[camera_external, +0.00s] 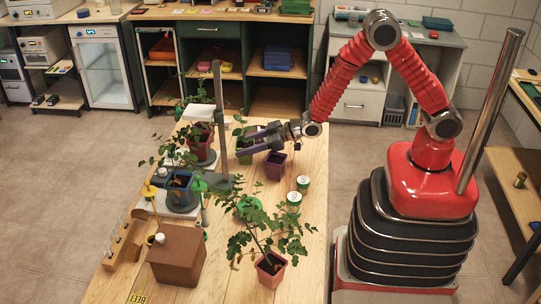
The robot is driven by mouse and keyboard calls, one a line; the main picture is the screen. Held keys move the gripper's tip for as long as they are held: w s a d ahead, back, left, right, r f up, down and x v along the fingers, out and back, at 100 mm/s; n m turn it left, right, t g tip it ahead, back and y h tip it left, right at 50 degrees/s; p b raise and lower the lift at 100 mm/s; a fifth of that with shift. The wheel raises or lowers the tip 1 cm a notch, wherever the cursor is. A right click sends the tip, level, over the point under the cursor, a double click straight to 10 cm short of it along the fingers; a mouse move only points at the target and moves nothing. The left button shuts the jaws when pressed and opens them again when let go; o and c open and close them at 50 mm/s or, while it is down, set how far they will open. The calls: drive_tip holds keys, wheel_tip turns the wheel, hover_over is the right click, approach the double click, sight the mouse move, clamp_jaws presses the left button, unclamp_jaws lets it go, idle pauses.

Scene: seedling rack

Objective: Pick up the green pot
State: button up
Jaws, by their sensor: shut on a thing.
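The green pot (245,158) is in the upper middle of the table, mostly hidden behind the fingers, with a leafy seedling rising above it. My gripper (246,147) reaches in from the right with its long purple-grey fingers on either side of the pot. It is shut on the green pot. I cannot tell whether the pot's base touches the table.
A purple pot (275,166) stands just right of the fingers. A grey upright post (219,120) is close on the left. Blue (180,185), red (201,148) and terracotta (270,269) pots, small jars (294,198) and a brown box (177,257) also stand here.

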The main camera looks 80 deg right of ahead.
sight(245, 145)
drive_tip(key=shift+r, duration=0.1)
wheel_tip(245, 145, up, 10)
drive_tip(key=shift+f, duration=0.1)
idle(0.5)
idle(0.4)
